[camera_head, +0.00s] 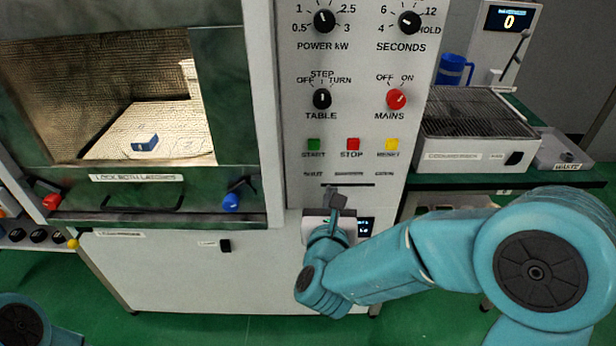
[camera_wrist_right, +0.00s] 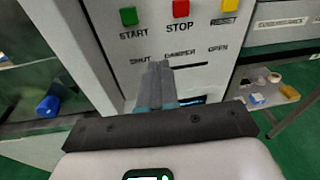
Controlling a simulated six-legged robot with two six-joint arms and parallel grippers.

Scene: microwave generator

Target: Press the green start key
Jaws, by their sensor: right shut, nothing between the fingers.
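The green start key (camera_head: 313,144) is a small square button above the label START on the white control panel (camera_head: 290,100). It also shows in the right wrist view (camera_wrist_right: 128,16), at upper left. My right gripper (camera_head: 338,193) is shut and empty in front of the panel, below the row of keys and a little to the right of the green key. In the right wrist view its fingers (camera_wrist_right: 160,70) point up toward the panel, below the START label and apart from the green key. My left gripper is not in view.
A red stop key (camera_head: 352,144) and a yellow reset key (camera_head: 391,145) sit right of the green key. Several knobs (camera_head: 323,98) stand out above. The oven door (camera_head: 190,165) has a blue latch handle (camera_head: 231,202); behind its window lies a blue block (camera_head: 144,142).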

